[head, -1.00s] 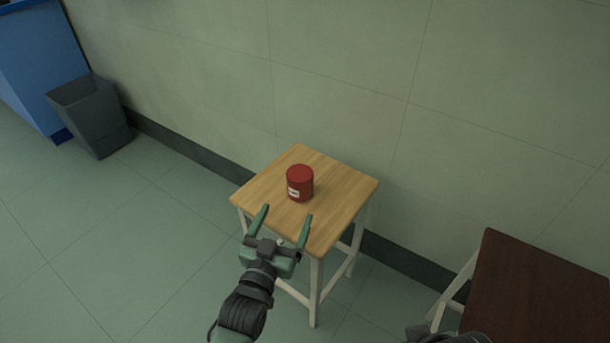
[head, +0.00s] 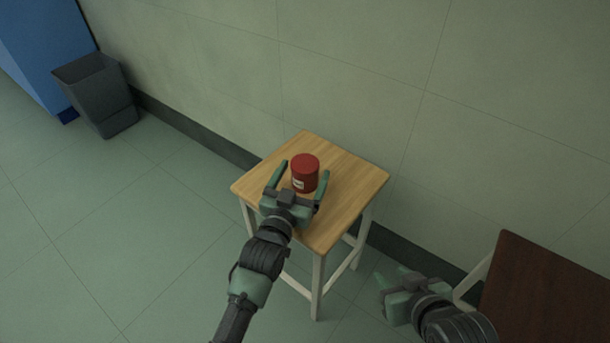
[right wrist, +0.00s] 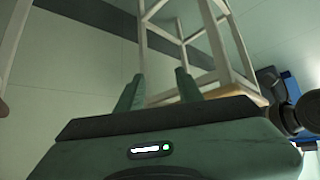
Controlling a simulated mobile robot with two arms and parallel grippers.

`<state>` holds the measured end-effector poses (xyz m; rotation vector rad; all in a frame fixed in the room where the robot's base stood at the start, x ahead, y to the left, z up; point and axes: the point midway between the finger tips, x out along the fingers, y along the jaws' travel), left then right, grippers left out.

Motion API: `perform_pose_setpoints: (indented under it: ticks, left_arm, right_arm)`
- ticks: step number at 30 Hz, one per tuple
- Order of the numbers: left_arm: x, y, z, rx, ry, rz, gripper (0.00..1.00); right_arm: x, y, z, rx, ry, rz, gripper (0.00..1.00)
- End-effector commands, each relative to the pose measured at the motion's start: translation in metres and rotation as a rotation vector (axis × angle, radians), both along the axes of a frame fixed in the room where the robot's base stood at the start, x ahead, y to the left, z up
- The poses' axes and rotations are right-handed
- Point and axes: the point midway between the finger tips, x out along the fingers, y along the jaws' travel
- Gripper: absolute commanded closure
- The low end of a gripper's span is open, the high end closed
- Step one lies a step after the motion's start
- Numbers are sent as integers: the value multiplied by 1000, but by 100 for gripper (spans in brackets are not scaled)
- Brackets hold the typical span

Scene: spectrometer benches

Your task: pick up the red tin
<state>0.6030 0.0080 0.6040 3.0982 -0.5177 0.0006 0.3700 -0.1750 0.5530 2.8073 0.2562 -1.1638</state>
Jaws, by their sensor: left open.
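The red tin (head: 305,172), with a small white label, stands upright on the light wooden stool (head: 345,190) in the head view. My left gripper (head: 303,169) is open, with its two green fingers on either side of the tin. I cannot tell whether the fingers touch it. My right gripper (head: 388,277) is low, to the right of the stool. In the right wrist view its two fingers (right wrist: 158,90) stand apart with nothing held between them. The stool's pale legs (right wrist: 212,35) show behind them; the tin is not in that view.
A dark brown table (head: 550,300) stands at the lower right, near my right arm. A grey bin (head: 95,95) and a blue cabinet (head: 40,50) are at the upper left. A wall (head: 350,70) runs behind the stool. The floor at left is clear.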

Motion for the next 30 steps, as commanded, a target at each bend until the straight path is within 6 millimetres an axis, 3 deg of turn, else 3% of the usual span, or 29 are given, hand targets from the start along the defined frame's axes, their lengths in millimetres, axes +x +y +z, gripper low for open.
perform_pose_setpoints:
  ticks: [6,14,22,30]
  left_arm:
    - [15,-5,-1,0,0,0,15]
    - [16,-5,0,0,1,0,15]
    - [16,-5,0,0,1,0,86]
    - [16,-5,1,0,-1,0,86]
  right_arm:
    - [20,7,15,25,-117,8,64]
    - [21,8,18,28,-128,9,64]
    - [21,8,17,28,-127,9,64]
    - [21,7,17,27,-125,8,64]
